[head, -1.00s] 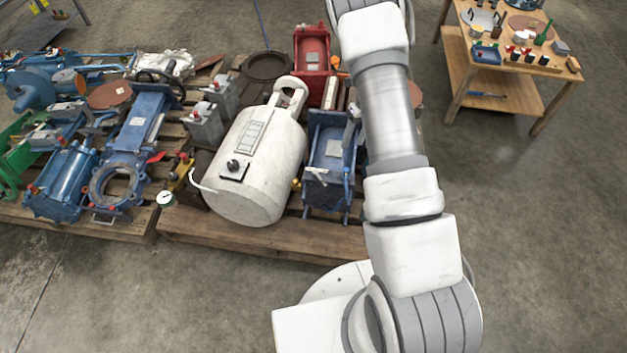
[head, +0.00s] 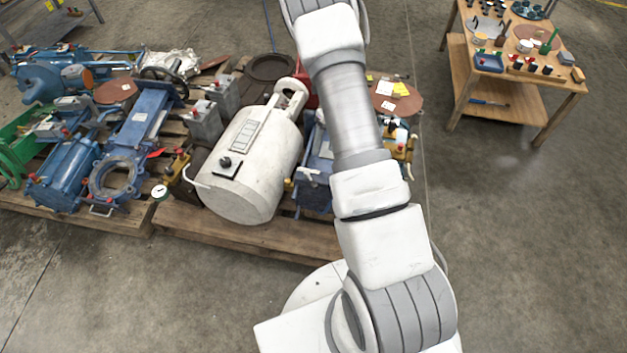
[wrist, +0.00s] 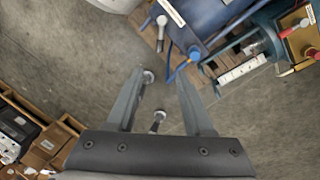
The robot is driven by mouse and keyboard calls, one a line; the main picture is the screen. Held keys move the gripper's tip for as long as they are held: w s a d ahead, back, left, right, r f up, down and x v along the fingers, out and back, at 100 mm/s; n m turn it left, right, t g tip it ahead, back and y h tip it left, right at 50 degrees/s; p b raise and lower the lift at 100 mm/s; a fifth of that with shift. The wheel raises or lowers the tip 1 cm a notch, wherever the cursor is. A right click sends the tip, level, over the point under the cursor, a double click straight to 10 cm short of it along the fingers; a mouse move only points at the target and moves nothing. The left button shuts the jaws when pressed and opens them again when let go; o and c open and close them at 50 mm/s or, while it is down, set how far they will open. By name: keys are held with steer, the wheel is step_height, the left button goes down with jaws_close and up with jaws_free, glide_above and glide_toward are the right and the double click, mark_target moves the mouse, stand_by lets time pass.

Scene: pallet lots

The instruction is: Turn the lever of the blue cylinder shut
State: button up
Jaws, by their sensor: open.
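In the wrist view a large blue rounded body (wrist: 205,15) with a white label is cut off by the top edge. Beside it are a grey lever-like part with a pale round end (wrist: 163,22) and a blue handle-like part (wrist: 194,54). I cannot tell which is the cylinder's lever. My gripper (wrist: 164,78) is open, its fingers apart, below these parts in the picture, gripping nothing visible. In the head view my gripper is out of frame. A blue unit (head: 314,178) is partly hidden by my arm, and a blue cylindrical body (head: 62,178) lies at left.
A brown disc (head: 398,97) and yellow fittings (head: 398,148) show right of my arm. A wooden workbench (head: 520,75) stands at upper right. The floor between bench and pallet is clear.

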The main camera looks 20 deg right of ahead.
mark_target(315, 183)
steer(key=a+f+b, duration=0.1)
steer(key=f, duration=0.4)
steer(key=a+f+b, duration=0.1)
steer(key=f+b, duration=0.1)
steer(key=f, duration=0.3)
steer(key=a+f+b, duration=0.1)
steer(key=f, duration=0.4)
steer(key=shift+s+f+b, duration=0.1)
steer(key=shift+f+b, duration=0.25)
jaws_close()
stand_by(0.6)
